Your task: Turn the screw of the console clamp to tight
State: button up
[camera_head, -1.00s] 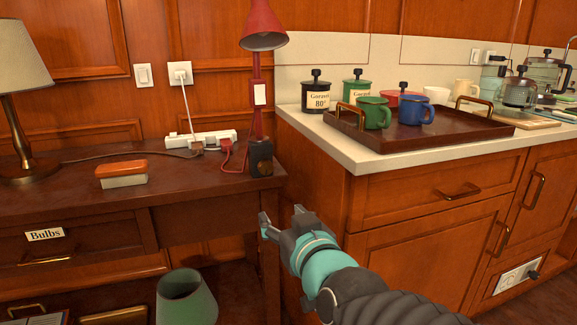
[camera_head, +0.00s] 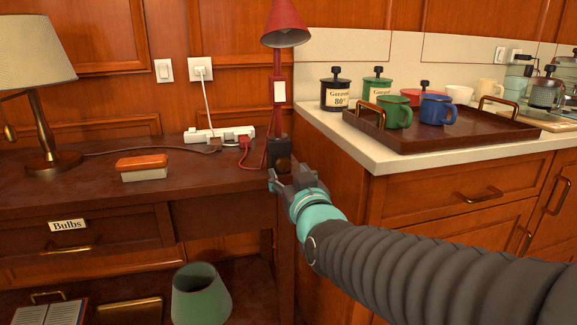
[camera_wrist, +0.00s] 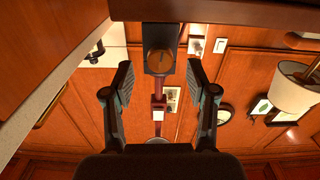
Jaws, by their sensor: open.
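The console clamp (camera_head: 279,148) is a dark block at the right front edge of the wooden console (camera_head: 225,180), at the foot of the red lamp (camera_head: 277,85). Its screw shows as a round bronze knob (camera_head: 284,161) on the front, partly behind my gripper in the head view. My gripper (camera_head: 286,176) is open and empty, just in front of and slightly below the knob. In the wrist view the knob (camera_wrist: 160,62) lies between the two spread fingers (camera_wrist: 160,70), with a gap on each side; I cannot tell the remaining depth.
A power strip (camera_head: 218,134) with cables lies behind the clamp. An orange-topped box (camera_head: 143,167) and a table lamp (camera_head: 40,110) stand to the left. The counter cabinet (camera_head: 350,200) rises close on the right, with a tray (camera_head: 440,138) of mugs on top. A green bin (camera_head: 200,295) stands below.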

aim_at(286, 167)
jog(key=shift+x, duration=2.3)
jog(key=shift+c, duration=0.3)
grip_shut()
jog(key=shift+d, duration=0.15)
